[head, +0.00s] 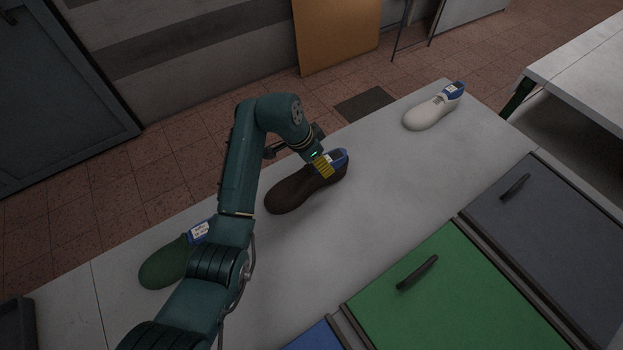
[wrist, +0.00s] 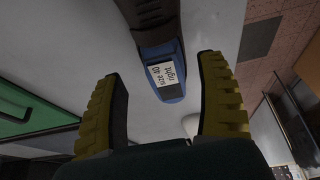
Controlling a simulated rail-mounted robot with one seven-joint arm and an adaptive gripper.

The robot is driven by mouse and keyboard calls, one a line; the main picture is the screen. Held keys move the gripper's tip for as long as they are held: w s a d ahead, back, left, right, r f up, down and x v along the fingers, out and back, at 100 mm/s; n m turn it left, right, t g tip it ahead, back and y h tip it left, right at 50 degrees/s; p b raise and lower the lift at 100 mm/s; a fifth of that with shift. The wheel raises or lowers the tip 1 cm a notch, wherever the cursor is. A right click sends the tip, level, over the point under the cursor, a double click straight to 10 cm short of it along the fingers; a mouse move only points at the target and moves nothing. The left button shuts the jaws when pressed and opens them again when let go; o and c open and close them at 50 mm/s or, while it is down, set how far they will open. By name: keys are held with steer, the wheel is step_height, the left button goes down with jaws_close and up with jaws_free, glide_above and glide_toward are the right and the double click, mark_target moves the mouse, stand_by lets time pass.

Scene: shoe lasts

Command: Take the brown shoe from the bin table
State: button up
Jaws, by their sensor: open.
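The brown shoe (head: 296,191) lies on the light grey table (head: 375,215) in the middle of the head view, with a blue last and a white label at its heel end. In the wrist view the brown shoe (wrist: 152,18) is at the top, its blue last (wrist: 173,88) with a label reading "right" and "size 40" between my fingers. My gripper (head: 323,165) is at the blue heel end of the shoe. In the wrist view my gripper (wrist: 158,100) has its yellow fingers spread wide on either side of the blue last. I cannot tell whether either finger touches it.
A green shoe (head: 165,264) stands at the left, partly behind my arm. A white shoe (head: 432,111) stands at the far right of the table. Green (head: 455,295) and dark grey (head: 550,230) lids with handles line the near side. Bare tabletop separates the shoes.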

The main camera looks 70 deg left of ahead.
steer(key=x, duration=0.3)
steer(key=shift+w+a+f+b, duration=0.1)
steer(key=shift+f+b, duration=0.15)
steer(key=shift+b, duration=0.15)
jaws_close()
steer(key=shift+r, duration=0.1)
